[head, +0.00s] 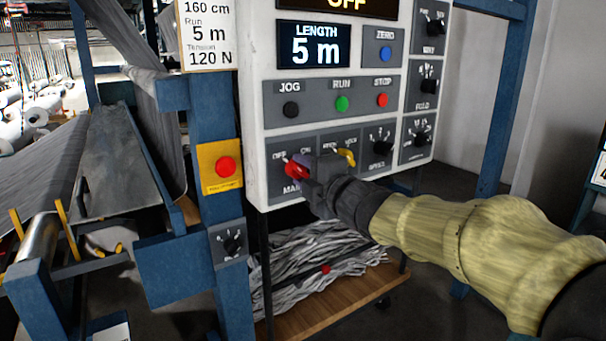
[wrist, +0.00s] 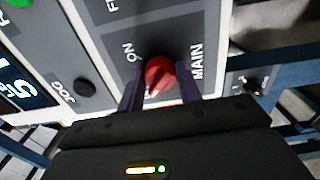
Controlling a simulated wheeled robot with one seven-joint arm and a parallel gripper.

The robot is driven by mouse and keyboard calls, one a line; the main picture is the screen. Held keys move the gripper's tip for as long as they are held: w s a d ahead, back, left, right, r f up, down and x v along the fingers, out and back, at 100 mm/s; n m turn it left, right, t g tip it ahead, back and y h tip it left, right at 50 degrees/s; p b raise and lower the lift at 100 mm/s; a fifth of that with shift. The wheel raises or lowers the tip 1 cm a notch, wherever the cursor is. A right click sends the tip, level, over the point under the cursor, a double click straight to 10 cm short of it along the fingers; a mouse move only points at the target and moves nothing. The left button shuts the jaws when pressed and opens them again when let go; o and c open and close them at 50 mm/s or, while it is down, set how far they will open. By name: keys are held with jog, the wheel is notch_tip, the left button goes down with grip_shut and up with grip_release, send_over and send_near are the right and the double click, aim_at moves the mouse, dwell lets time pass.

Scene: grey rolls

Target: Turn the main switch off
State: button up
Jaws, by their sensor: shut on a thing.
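The main switch (head: 293,171) is a red rotary knob at the lower left of the white control panel (head: 254,124), under the labels OFF and ON. My gripper (head: 302,168) reaches it from the right and covers part of it. In the wrist view the red knob (wrist: 159,75) sits between my two dark fingers (wrist: 160,88), beside the labels ON and MAIN. The fingers are shut on the knob. A pale mark on the knob shows near its lower edge. The OFF label is hidden in the wrist view.
A yellow switch (head: 346,157) is just right of my gripper. Black, green and red buttons (head: 342,103) sit above. A red emergency button on a yellow box (head: 222,167) is on the blue post at left. Grey scrap (head: 300,265) lies below on a wooden shelf.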

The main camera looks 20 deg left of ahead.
jog(key=o, duration=1)
jog(key=shift+s+d, duration=0.1)
jog(key=v, duration=1.7)
jog(key=shift+p, duration=0.35)
jog(key=shift+f, duration=0.1)
